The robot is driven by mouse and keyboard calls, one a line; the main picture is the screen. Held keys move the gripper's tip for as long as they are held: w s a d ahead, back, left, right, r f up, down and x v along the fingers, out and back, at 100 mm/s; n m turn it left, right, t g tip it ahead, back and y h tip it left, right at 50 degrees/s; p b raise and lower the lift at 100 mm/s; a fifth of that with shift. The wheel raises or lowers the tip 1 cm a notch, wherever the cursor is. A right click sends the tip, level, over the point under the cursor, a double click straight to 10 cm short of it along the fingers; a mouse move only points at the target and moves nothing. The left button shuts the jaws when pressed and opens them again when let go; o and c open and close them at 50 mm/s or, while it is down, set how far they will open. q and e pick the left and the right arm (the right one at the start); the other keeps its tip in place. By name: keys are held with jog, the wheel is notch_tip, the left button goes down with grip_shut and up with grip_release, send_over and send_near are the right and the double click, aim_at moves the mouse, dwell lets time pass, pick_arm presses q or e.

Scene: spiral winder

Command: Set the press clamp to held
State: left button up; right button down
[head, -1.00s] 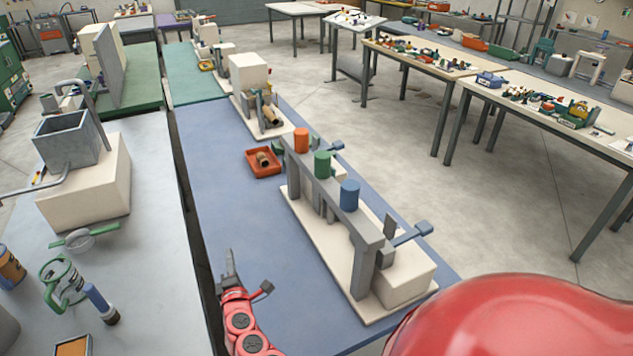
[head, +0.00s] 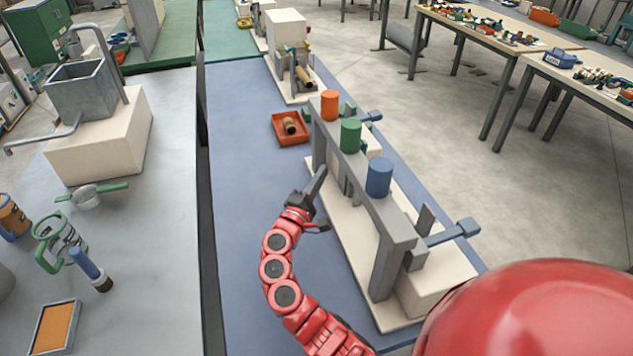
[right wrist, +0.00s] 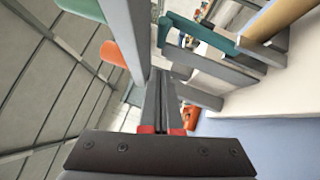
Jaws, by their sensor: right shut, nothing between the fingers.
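The winder machine on the blue table has a grey overhead rail (head: 372,198) carrying orange (head: 330,104), green (head: 350,135) and blue (head: 379,177) cylinders. A blue-ended lever (head: 452,233) sticks out on its near right side, and another blue end (head: 372,116) shows at the far end. I cannot tell which part is the press clamp. My right gripper (head: 320,177) is shut and empty at the rail's left side. In the right wrist view, its closed fingers (right wrist: 163,98) point below a teal bar (right wrist: 205,35) and a tan roll (right wrist: 280,20). My left gripper is out of view.
An orange-red tray (head: 291,140) holding a tan roll lies left of the machine's far end. The blue tabletop (head: 240,220) left of the machine is clear. A grey table (head: 150,270) with a hopper stands across a narrow gap.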

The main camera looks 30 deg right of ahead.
jog(key=w+d+r+p, duration=0.1)
jog(key=d+r+p, duration=0.1)
jog(key=d, duration=0.5)
jog(key=shift+w, duration=0.15)
jog(key=shift+s+d+r, duration=0.15)
jog(key=shift+d+r, duration=0.05)
jog(key=shift+d, duration=0.25)
jog(key=shift+s+d+r, duration=0.1)
jog(key=shift+d+r, duration=0.1)
jog(key=shift+d, duration=0.25)
jog(key=shift+a+f, duration=0.1)
